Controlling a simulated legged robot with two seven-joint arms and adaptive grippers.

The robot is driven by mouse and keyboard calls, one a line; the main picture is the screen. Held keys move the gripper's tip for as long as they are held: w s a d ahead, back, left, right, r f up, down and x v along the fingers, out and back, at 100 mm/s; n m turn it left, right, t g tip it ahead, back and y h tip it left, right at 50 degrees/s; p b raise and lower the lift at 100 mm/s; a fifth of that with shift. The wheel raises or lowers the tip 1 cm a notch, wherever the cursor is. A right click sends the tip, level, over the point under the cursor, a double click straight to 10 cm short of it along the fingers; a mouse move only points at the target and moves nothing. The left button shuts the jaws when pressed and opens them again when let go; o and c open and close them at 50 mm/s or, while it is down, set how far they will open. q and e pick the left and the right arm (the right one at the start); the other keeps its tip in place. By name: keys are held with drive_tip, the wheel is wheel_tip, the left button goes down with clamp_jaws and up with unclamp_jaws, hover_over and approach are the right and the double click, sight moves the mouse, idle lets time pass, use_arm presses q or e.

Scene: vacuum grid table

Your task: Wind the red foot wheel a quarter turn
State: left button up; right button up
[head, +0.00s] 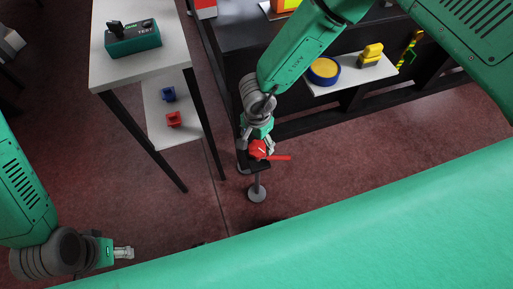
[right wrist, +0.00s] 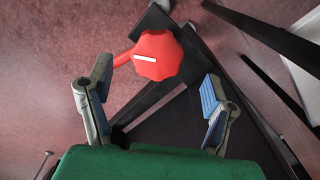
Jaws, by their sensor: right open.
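The red foot wheel (head: 257,152) is a lobed red knob with a white line on its face. It sits at a black bracket low beside the dark table, above a grey round foot (head: 257,194). A thin red bar (head: 281,157) sticks out beside it to the right. My right gripper (head: 258,145) is over the wheel with its fingers apart. In the right wrist view the wheel (right wrist: 157,56) shows between and beyond the open fingertips (right wrist: 157,88), touching neither finger. My left gripper (head: 124,252) is at the lower left, far from the wheel; its finger gap is unclear.
A white side table (head: 155,70) with a green test box (head: 132,40) and a lower shelf stands left of the wheel. A white shelf (head: 343,76) with a blue-yellow disc (head: 323,70) is at right. The dark table frame (head: 310,118) runs close behind the wheel.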

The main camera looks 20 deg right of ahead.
sight(258, 147)
drive_tip(key=f, duration=0.5)
drive_tip(key=shift+d+b, duration=0.25)
drive_tip(key=shift+b, duration=0.15)
drive_tip(key=shift+r, duration=0.1)
drive_tip(key=shift+a, duration=0.1)
drive_tip(key=c, duration=1.2)
